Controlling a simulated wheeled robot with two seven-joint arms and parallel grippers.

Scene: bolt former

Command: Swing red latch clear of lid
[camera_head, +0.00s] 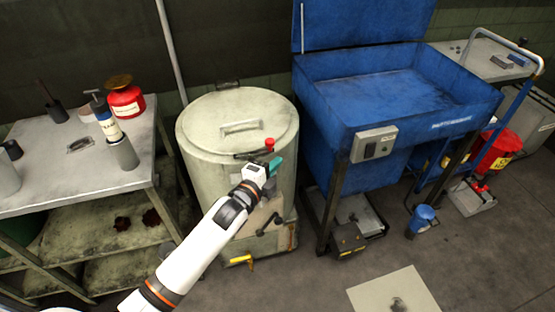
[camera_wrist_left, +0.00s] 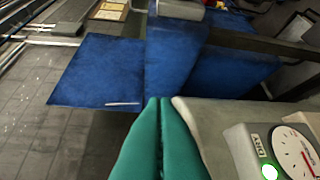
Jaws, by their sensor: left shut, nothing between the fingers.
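A pale round drum-shaped machine (camera_head: 198,160) stands in the middle of the head view. Its round lid (camera_head: 215,112) lies flat on top, with a bar handle. The red latch (camera_head: 269,144) shows as a small red knob at the lid's front right edge. My left gripper (camera_head: 275,163) has teal fingers and is just below and right of the red knob; I cannot tell whether they touch. In the left wrist view the teal fingers (camera_wrist_left: 161,140) are together and empty, beside a pale surface. The latch does not show there. My right gripper is not in view.
A blue parts washer (camera_head: 400,100) with a raised lid stands close on the right, with a grey control box (camera_head: 373,145). A metal bench (camera_head: 60,180) with a red can (camera_head: 126,102) is on the left. A dial gauge (camera_wrist_left: 295,150) is near the left fingers.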

